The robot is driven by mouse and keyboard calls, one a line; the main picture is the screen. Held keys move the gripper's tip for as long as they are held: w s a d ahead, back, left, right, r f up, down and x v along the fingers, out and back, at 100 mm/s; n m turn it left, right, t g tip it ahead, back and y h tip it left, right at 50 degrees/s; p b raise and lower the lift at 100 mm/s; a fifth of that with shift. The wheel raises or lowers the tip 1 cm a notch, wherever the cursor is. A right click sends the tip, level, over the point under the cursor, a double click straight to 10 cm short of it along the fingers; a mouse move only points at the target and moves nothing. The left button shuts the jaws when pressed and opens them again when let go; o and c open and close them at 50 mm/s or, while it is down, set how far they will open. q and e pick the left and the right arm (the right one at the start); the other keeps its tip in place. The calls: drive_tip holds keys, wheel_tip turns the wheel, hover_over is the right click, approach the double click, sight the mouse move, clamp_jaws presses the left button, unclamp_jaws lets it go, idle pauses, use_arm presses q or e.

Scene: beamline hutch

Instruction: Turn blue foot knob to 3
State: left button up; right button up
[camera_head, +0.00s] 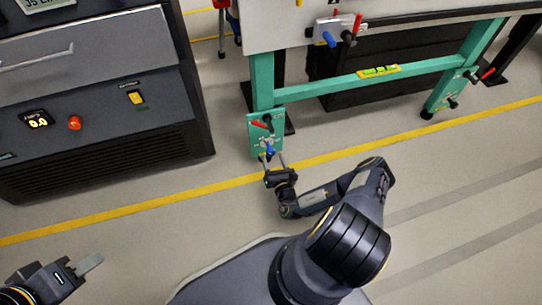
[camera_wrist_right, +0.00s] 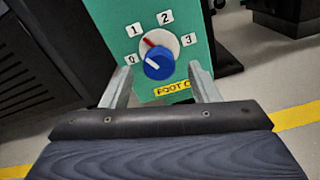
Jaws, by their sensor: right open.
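The blue foot knob (camera_wrist_right: 158,63) sits on a white dial on the green leg plate (camera_wrist_right: 185,20), marked 0, 1, 2 and 3. Its red pointer (camera_wrist_right: 149,42) leans up and left, between 0 and 1 and closer to 1. In the head view the knob (camera_head: 270,151) is low on the near green leg. My right gripper (camera_wrist_right: 158,68) is open, with one finger on each side of the knob; I cannot tell whether they touch it. It also shows in the head view (camera_head: 272,160). My left gripper (camera_head: 90,264) is far away at lower left; its opening is unclear.
Above the foot knob is a red-and-black control (camera_head: 263,124). Another blue knob (camera_head: 329,38) is on a panel higher up. A dark cabinet (camera_head: 100,90) stands at left. The floor around a yellow line (camera_head: 200,190) is clear.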

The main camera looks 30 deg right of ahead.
sight(271, 154)
drive_tip(key=shift+b+x, duration=0.35)
drive_tip(key=shift+x, duration=1.2)
drive_tip(key=shift+a, duration=0.1)
drive_tip(key=c, duration=1)
drive_tip(key=shift+o, duration=0.2)
